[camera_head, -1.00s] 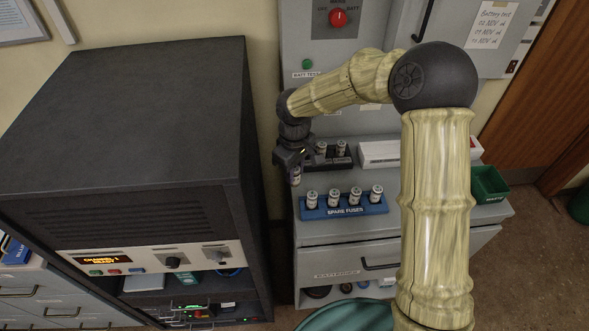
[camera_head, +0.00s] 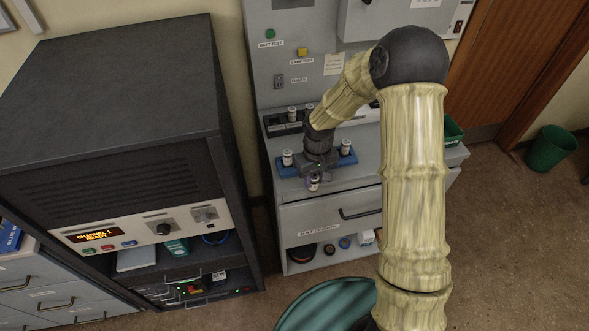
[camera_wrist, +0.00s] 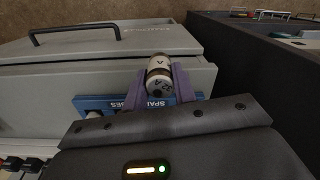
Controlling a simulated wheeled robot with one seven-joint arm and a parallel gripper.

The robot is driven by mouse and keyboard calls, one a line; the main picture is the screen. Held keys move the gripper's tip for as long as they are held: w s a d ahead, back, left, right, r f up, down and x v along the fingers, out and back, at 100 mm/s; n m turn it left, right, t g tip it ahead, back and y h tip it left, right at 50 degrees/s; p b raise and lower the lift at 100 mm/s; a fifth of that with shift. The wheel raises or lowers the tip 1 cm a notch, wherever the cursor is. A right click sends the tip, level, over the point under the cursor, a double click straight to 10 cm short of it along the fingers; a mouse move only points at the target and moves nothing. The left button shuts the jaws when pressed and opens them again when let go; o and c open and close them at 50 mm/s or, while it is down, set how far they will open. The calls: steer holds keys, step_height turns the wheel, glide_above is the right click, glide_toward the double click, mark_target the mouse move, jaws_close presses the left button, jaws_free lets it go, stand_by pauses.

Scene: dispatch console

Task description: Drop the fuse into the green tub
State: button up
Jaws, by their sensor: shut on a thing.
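My gripper (camera_head: 314,172) is shut on a fuse (camera_head: 314,183), a small white cylinder with dark bands. In the wrist view the fuse (camera_wrist: 160,75) sits between the two purple fingers. The gripper hangs over the front of the blue spare-fuse rack (camera_head: 287,171) and hides its middle. A green open-topped tub (camera_head: 453,131) stands at the right end of the grey cabinet top, mostly hidden behind my arm. The gripper is well to the left of it.
Fuses (camera_head: 288,158) stand in the blue rack, and a dark holder (camera_head: 284,119) with fuses is behind it. A green bin (camera_head: 552,149) stands on the floor at the right. A tall dark console (camera_head: 110,110) rises left of the cabinet.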

steer(key=s+d+f+m, duration=0.1)
steer(key=d+f+m, duration=0.4)
steer(key=d, duration=0.6)
steer(key=shift+s+f, duration=0.15)
steer(key=shift+f, duration=0.35)
steer(key=shift+a, duration=0.1)
